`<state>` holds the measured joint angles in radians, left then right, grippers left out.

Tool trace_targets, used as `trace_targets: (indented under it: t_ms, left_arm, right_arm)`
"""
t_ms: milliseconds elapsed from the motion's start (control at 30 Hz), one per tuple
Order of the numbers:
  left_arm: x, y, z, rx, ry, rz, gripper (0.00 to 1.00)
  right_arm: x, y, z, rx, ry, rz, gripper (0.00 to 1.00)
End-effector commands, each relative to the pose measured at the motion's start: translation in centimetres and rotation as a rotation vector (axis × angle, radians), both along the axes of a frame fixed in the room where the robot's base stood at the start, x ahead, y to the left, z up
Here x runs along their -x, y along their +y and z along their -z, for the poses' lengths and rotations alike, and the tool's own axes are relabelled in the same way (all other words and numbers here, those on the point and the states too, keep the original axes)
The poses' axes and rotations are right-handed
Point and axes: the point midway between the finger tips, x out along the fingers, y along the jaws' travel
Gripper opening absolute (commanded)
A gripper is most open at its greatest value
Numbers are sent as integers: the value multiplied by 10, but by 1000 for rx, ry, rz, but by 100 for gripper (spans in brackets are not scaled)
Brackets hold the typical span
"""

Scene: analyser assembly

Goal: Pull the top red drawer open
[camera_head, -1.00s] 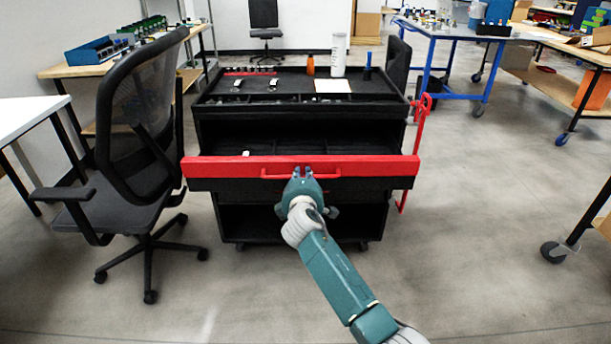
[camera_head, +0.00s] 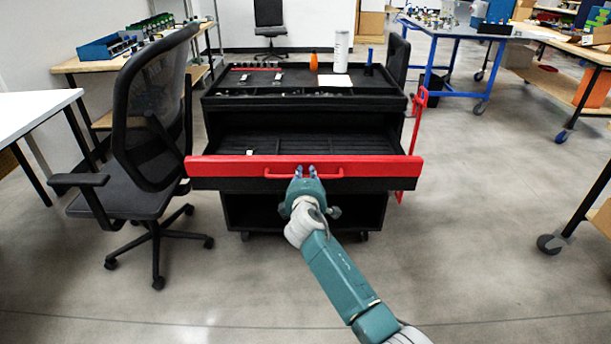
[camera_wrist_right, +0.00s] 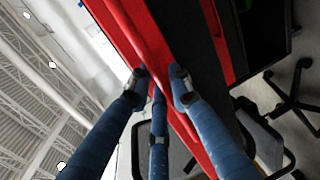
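The red-fronted top drawer (camera_head: 230,166) of the black cart (camera_head: 225,106) is pulled well out, with its dark ribbed interior showing behind the front. Its red handle (camera_head: 275,174) runs along the middle of the front. My right gripper (camera_head: 306,172) is at the handle, its fingertips on either side of the bar. In the right wrist view the blue fingers (camera_wrist_right: 158,82) close around the red bar (camera_wrist_right: 147,40), which partly hides their contact. A small white item (camera_head: 249,152) lies in the drawer. My left gripper is not in view.
An office chair (camera_head: 150,130) stands close left of the cart. An orange bottle (camera_head: 313,61), a white cylinder (camera_head: 341,52) and small parts are on the cart top. A blue-framed table (camera_head: 431,62) stands at the right rear. Floor right of the cart is clear.

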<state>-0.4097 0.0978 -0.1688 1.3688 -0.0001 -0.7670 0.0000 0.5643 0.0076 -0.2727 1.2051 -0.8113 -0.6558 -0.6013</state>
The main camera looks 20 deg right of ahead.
Motion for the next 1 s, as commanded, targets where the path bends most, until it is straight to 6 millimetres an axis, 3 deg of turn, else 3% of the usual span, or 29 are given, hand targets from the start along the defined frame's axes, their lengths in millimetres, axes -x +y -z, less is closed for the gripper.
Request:
trace_targets:
  t_ms: [467,1000]
  left_arm:
    - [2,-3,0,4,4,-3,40]
    - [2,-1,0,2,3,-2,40]
  right_arm:
    - [9,3,-1,-1,0,-2,33]
    - [102,29,-20,-2,2,-1,33]
